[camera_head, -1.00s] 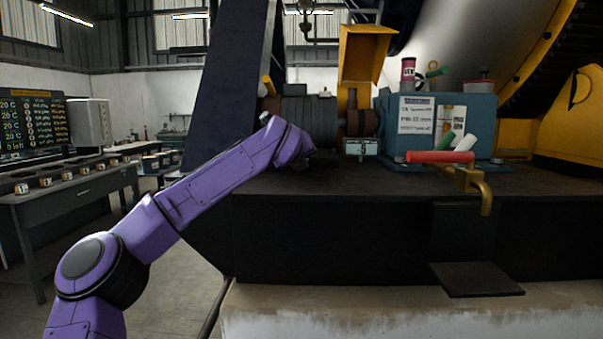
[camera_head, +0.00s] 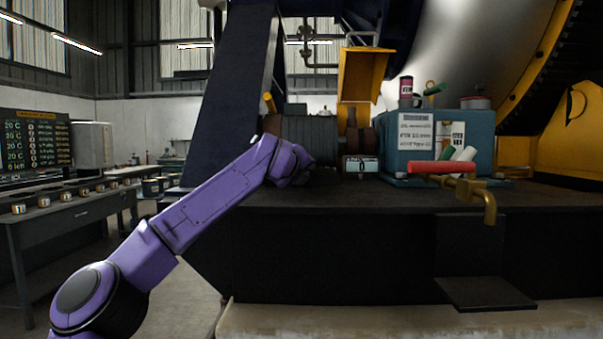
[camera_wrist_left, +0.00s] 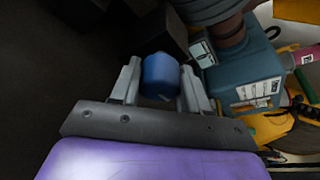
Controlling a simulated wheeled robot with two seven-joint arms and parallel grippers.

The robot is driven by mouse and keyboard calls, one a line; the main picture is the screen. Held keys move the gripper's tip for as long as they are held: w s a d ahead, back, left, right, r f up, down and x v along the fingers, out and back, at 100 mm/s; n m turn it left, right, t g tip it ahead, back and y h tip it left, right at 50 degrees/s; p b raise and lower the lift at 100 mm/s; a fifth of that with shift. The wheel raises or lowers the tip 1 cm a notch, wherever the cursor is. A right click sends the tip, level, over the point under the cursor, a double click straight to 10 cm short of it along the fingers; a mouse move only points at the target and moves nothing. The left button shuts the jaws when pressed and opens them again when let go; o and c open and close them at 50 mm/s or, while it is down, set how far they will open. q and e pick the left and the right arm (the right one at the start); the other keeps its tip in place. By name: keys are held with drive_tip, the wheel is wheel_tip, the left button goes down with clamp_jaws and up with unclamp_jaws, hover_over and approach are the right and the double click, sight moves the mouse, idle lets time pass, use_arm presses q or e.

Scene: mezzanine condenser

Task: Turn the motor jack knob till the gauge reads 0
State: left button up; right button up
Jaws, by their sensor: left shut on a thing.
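The blue knob (camera_wrist_left: 160,77) sits between the two fingers of my left gripper (camera_wrist_left: 160,84) in the left wrist view, and the gripper is shut on it. In the head view my purple left arm reaches to the dark platform, and the knob and fingers are hidden or too dark to make out at its end. The small gauge (camera_head: 361,167) stands just right of the arm's end, and its display appears to read 0. It also shows in the left wrist view (camera_wrist_left: 203,52), too small to read. My right gripper is not in view.
The ribbed motor (camera_head: 308,132) stands behind the arm's end, left of a blue-grey housing (camera_head: 480,145) with labels and a can on top. A red-handled brass valve (camera_head: 470,185) juts over the platform's front edge. A bench (camera_head: 75,208) runs along the left.

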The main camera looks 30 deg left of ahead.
use_arm(q)
drive_tip(key=o, duration=0.9)
drive_tip(key=shift+r, duration=0.2)
drive_tip(key=shift+c, duration=0.2)
drive_tip(key=shift+o, duration=0.8)
drive_tip(key=shift+f, duration=0.15)
drive_tip(key=b+v, duration=0.3)
drive_tip(key=v, duration=0.7)
drive_tip(key=shift+s, duration=0.25)
